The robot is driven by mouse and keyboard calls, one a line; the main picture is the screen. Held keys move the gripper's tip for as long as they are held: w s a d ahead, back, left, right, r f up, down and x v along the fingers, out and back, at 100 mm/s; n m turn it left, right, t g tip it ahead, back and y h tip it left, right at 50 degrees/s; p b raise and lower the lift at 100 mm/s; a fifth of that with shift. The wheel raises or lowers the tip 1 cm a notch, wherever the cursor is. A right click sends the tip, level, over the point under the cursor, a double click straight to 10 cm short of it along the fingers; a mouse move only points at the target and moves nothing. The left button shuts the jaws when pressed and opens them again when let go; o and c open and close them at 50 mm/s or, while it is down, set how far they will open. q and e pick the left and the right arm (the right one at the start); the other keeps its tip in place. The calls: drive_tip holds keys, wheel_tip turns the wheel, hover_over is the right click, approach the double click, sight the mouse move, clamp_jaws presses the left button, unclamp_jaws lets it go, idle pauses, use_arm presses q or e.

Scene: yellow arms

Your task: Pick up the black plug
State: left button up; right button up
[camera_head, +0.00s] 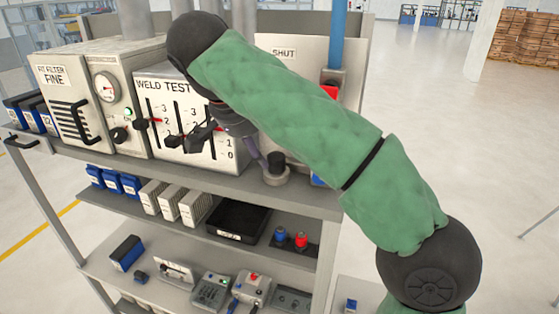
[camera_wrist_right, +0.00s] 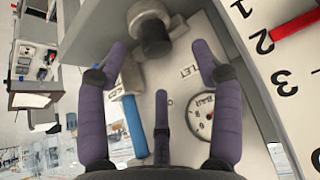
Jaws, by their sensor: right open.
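The black plug (camera_head: 277,158) sits upright in a round grey fitting (camera_head: 276,177) on the shelf top, right of the WELD TEST panel (camera_head: 190,130). In the wrist view, the plug (camera_wrist_right: 155,40) shows ahead between the fingertips of my right gripper (camera_wrist_right: 161,50). That gripper is open, its purple fingers spread with a visible gap and nothing between them. In the head view, the gripper (camera_head: 256,152) is just left of the plug, partly hidden behind its own arm. I cannot tell the exact distance to the plug. My left gripper is out of view.
The WELD TEST panel with its levers stands close to my right gripper. A plate marked SHUT (camera_head: 283,53) and a blue pipe (camera_head: 337,40) stand behind. Lower shelves hold a black tray (camera_head: 238,218), a blue knob (camera_head: 280,235) and a red knob (camera_head: 301,240).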

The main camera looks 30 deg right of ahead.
sight(275, 156)
drive_tip(key=shift+d+f, duration=0.1)
drive_tip(key=shift+f, duration=0.25)
drive_tip(key=d+f, duration=0.1)
drive_tip(key=w+d+f, duration=0.1)
drive_tip(key=d+f, duration=0.1)
drive_tip(key=shift+d+f+p, duration=0.15)
drive_tip(key=shift+d+p, duration=0.05)
drive_tip(key=shift+p, duration=0.15)
drive_tip(key=shift+f, duration=0.35)
drive_tip(key=shift+a, duration=0.1)
drive_tip(key=c, duration=1.1)
